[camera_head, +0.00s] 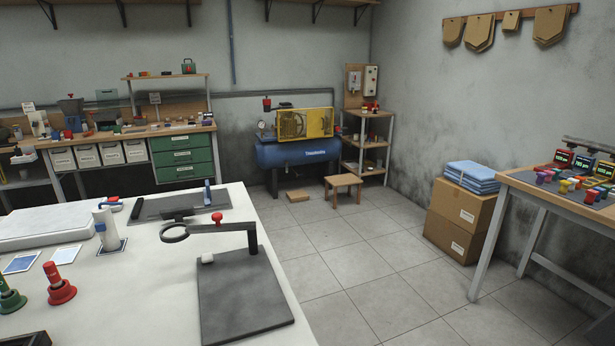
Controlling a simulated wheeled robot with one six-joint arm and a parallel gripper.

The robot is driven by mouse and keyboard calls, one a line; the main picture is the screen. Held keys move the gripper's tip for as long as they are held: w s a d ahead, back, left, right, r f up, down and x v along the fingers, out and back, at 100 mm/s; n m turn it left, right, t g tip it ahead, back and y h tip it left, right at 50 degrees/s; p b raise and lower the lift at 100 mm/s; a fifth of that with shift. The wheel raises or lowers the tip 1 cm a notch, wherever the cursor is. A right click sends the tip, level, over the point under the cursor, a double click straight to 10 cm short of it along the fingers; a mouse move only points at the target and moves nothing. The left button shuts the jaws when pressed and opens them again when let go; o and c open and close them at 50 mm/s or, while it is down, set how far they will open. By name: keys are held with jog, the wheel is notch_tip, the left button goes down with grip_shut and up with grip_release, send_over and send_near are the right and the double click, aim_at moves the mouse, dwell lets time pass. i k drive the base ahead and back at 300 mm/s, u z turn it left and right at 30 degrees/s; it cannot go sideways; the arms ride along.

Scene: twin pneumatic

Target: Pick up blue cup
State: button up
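I cannot clearly pick out a blue cup. Several small coloured pieces, among them a purple one (541,178) and a red one (590,196), stand on the worktable (545,193) at the right edge. Some there look bluish, but they are too small to tell whether one is a cup. My gripper does not show in this view.
A white table fills the near left, with a red cone-shaped piece (61,286) and a ring stand (222,228) on a dark plate (240,300). Stacked cardboard boxes (458,218) and a small stool (343,187) stand beyond. The tiled floor (390,265) between the tables is clear.

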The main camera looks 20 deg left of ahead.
aim_at(55, 136)
jog(key=i, duration=3.75)
jog(key=u, duration=2.1)
jog(key=i, duration=4.35)
jog(key=u, duration=2)
jog(key=i, duration=0.55)
jog(key=u, duration=0.1)
